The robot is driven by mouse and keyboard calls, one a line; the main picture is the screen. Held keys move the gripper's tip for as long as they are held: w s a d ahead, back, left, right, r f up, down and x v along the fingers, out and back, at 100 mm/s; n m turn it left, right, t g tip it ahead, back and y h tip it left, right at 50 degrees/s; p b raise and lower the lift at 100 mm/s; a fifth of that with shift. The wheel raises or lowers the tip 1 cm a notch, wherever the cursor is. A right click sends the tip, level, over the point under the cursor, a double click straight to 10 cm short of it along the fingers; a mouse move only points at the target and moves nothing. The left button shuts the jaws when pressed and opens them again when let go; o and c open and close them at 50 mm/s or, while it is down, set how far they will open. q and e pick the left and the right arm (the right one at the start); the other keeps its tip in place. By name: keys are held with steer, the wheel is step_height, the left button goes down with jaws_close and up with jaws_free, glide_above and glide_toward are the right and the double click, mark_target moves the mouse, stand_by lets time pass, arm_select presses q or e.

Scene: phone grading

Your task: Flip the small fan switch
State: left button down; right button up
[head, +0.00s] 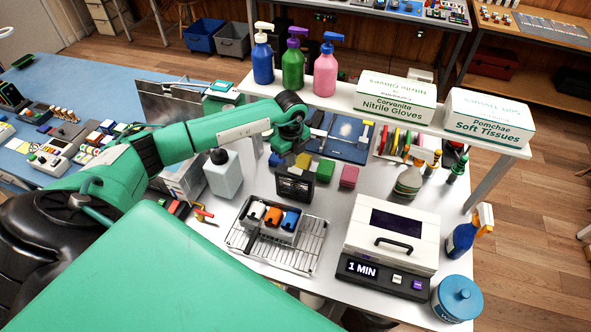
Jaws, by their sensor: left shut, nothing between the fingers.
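A small black square fan (295,187) stands upright on the white workbench, its grille side facing my camera. Its switch is too small or hidden to make out. My left arm comes in from the left and reaches over the bench. My left gripper (283,148) is shut and empty, just behind and above the fan, pointing downward. Its fingertips are small and partly hidden, so I cannot tell whether they touch the fan. My right gripper is not in view.
A wire rack (240,240) with a metal tray of coloured items lies in front of the fan. A white machine (392,232) reading "1 MIN" stands to the right. Yellow, green and pink sponges (349,176) sit beside the fan. A shelf with pump bottles (294,62) and boxes (395,100) runs behind.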

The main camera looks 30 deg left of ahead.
arm_select(q)
steer(key=shift+f+b, duration=0.75)
steer(key=shift+f, duration=0.35)
stand_by(0.4)
steer(key=shift+s+r, duration=0.1)
steer(key=shift+r, duration=0.05)
steer(key=shift+r+p, duration=0.75)
steer(key=shift+r, duration=0.15)
steer(key=shift+r+p, duration=1.45)
steer(key=shift+r, duration=1.1)
